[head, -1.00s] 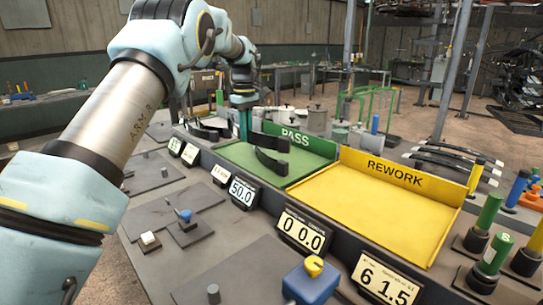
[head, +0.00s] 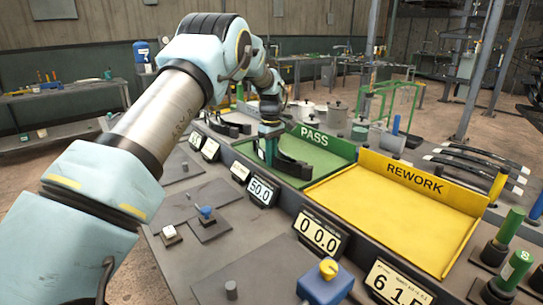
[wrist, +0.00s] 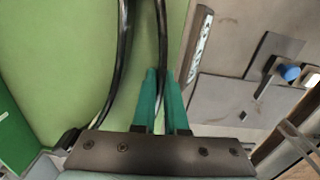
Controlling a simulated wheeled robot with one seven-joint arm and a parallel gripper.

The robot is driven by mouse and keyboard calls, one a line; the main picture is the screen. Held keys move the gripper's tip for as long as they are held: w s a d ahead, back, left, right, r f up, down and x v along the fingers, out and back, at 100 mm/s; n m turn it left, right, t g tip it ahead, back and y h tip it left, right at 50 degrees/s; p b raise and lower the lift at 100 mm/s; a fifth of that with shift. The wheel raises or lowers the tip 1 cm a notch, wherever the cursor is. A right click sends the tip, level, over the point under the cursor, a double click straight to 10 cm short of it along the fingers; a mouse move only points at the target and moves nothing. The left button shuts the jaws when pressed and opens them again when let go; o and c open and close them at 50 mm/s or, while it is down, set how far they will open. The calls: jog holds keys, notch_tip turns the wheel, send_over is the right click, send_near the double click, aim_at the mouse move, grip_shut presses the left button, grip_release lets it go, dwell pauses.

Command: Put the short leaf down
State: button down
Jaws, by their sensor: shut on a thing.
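My gripper (head: 268,152) is low over the front left part of the green PASS tray (head: 325,168). In the wrist view its teal fingers (wrist: 165,95) are shut on a thin dark curved leaf (wrist: 162,40), seen nearly edge-on over the tray's green floor. A second dark curved leaf (wrist: 113,85) lies left of it in the same view, apart from the fingers. In the head view a dark leaf shape (head: 292,166) shows just right of the fingers; I cannot tell whether it is one leaf or both. Whether the held leaf touches the floor is unclear.
The yellow REWORK tray (head: 385,215) is empty, to the right. Number displays (head: 320,234) line the front edge. More dark leaves (head: 230,125) sit left of the PASS tray, and long leaves (head: 475,165) lie beyond REWORK. Green-handled posts (head: 515,268) stand at the right.

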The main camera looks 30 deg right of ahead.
dwell(0.3)
jog(key=c, duration=1.4)
grip_release()
jog(key=shift+f, duration=0.15)
jog(key=o, duration=0.5)
jog(key=shift+c, duration=0.2)
notch_tip(320, 180, up, 12)
jog(key=b, duration=0.3)
